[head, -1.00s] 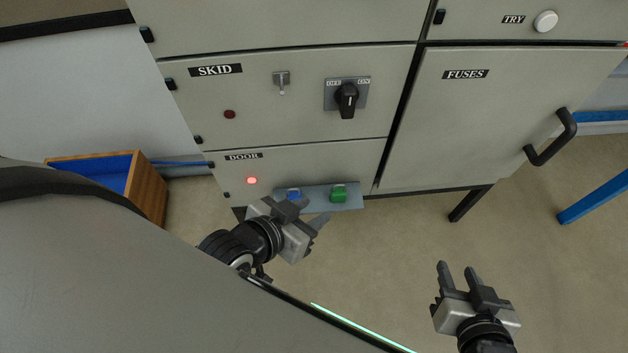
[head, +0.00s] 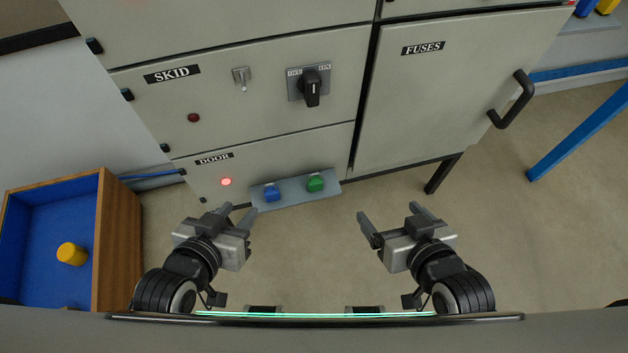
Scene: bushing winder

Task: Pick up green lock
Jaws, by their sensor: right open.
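The green lock (head: 316,183) sits on a small grey shelf (head: 294,192) at the bottom of the DOOR panel, to the right of a blue lock (head: 272,193). My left gripper (head: 232,210) is open and empty, to the left of and nearer than the shelf. My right gripper (head: 388,213) is open and empty, to the right of and nearer than the green lock. Neither gripper touches a lock.
A wooden box (head: 118,240) with a blue inside stands at the left and holds a yellow object (head: 72,254). The grey cabinet (head: 280,130) fills the back, with a dark handle (head: 513,100) at right. A blue bar (head: 580,125) stands at far right. Floor between the grippers is clear.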

